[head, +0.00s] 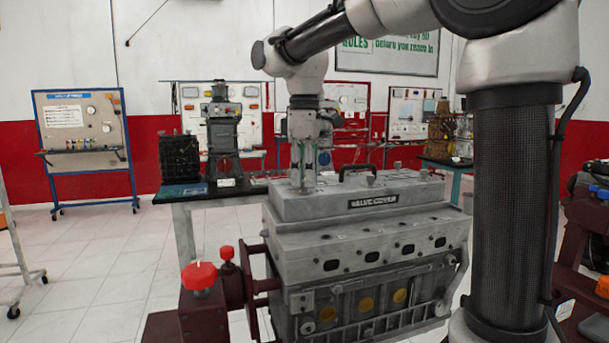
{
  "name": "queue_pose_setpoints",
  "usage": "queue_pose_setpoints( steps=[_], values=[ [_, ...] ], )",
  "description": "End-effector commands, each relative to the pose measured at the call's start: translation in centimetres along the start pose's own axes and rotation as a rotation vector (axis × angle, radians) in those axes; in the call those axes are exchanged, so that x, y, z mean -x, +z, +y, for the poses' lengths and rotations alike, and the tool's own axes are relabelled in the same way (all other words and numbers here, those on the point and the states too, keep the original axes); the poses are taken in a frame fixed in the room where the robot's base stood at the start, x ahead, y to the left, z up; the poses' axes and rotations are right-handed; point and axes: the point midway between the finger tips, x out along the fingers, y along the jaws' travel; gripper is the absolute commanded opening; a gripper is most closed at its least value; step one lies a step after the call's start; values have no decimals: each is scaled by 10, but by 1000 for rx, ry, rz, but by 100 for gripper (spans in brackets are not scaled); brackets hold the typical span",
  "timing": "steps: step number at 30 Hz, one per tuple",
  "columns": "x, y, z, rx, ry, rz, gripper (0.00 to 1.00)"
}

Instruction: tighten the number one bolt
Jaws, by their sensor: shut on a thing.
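The grey engine (360,250) stands in the middle of the head view with a valve cover (325,207) on top, labelled "VALVE COVER". My gripper (302,184) points straight down at the left end of the cover. It is shut on a bolt there, which is mostly hidden between the fingers. Other bolts show on the cover top: one near the middle (372,178), one at the right end (424,174) and one at the back (397,165). No bolt numbers can be read.
A black handle (358,171) rises from the cover's top behind the label. A dark red stand with a red knob (199,276) is at the front left. A bench (188,197) with engine parts stands behind on the left.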

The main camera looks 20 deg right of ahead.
Motion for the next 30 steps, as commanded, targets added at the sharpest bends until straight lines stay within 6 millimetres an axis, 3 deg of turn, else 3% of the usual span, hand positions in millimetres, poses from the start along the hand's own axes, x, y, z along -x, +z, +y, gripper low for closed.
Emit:
queue_pose_setpoints(
  steps=[30],
  values=[
    [0, 0, 0, -962, 0, 0, 0]
  ],
)
